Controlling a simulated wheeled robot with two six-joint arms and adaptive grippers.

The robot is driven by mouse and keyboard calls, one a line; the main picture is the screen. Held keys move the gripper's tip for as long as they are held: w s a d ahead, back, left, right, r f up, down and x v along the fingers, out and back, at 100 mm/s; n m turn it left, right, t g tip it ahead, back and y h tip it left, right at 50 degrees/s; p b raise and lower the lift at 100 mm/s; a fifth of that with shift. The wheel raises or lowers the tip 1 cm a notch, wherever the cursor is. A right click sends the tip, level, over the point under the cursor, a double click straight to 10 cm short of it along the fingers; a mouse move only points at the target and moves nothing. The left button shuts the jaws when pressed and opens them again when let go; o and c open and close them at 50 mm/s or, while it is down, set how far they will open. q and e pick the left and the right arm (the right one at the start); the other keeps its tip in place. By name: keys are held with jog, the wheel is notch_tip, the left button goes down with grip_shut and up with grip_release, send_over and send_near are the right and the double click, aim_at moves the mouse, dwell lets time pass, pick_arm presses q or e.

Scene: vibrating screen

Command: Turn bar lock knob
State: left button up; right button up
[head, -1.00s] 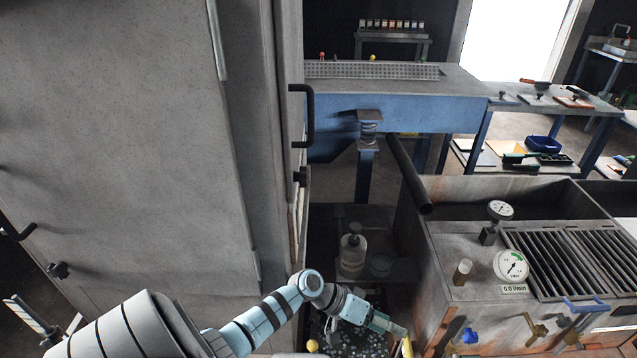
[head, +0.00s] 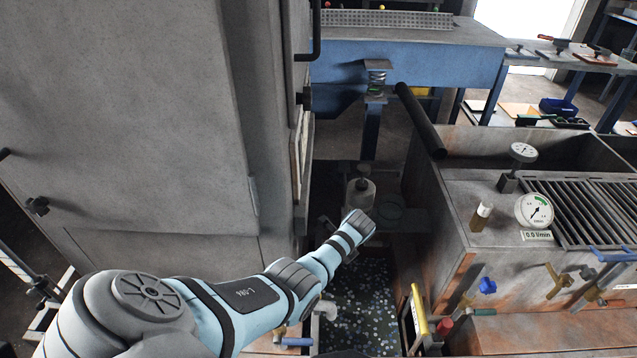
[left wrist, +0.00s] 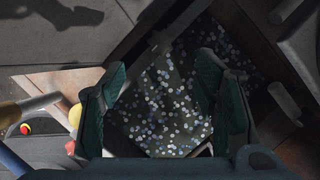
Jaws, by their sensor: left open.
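A dark knob (head: 37,206) sits on the front of the tall grey cabinet (head: 120,110), at the left of the head view. Another dark knob (head: 303,97) sits on the cabinet's right side, below a black bar handle (head: 316,30). I cannot tell which is the bar lock knob. My left arm reaches in front of the cabinet's lower right side. My right gripper is out of view.
A rusty metal tank (head: 440,190) with a gauge (head: 534,210) and valves stands on the right. A bottle (head: 360,187) stands beyond my arm. A yellow-edged part (head: 418,312) stands at the lower right. A blue-framed machine (head: 420,60) is behind.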

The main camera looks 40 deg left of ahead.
pick_arm(q)
jog(key=b+x, duration=0.3)
jog(key=x, duration=0.2)
jog(key=b+x, duration=0.3)
jog(key=x, duration=0.1)
jog(key=shift+f+b, duration=0.4)
jog(key=shift+f, duration=0.05)
jog(key=shift+a+f, duration=0.2)
jog(key=shift+f, duration=0.1)
jog(key=shift+r, duration=0.1)
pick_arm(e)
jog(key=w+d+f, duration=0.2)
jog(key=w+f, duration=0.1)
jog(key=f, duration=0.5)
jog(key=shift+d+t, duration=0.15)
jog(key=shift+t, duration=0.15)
pick_arm(q)
jog(key=c, duration=1.1)
